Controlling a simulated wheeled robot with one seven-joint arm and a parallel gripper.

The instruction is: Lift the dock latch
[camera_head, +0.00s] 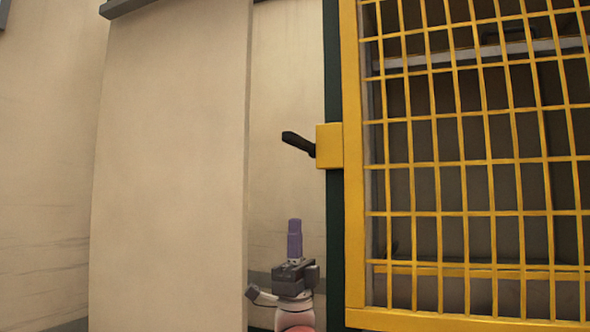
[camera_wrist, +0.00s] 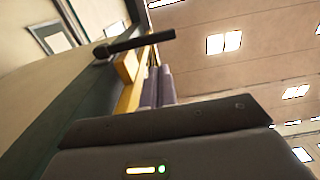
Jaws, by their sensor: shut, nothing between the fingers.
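The dock latch is a black lever (camera_head: 298,143) on a yellow block (camera_head: 329,146) at the left edge of a yellow mesh gate. Its free end points left and slightly up in the head view. My gripper (camera_head: 294,222) points upward below the lever, its purple fingers shut and empty, with a clear gap between them. In the wrist view the lever (camera_wrist: 135,43) crosses beyond the tips of my shut fingers (camera_wrist: 158,74). The yellow block (camera_wrist: 127,66) shows left of the fingers. I cannot tell the exact depth between fingers and lever.
The yellow mesh gate (camera_head: 355,230) fills the right side, with dark shelving behind it. A dark green post (camera_head: 335,215) runs along its left edge. A wide beige panel (camera_head: 170,170) stands left of my arm. The space directly around the lever's free end looks clear.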

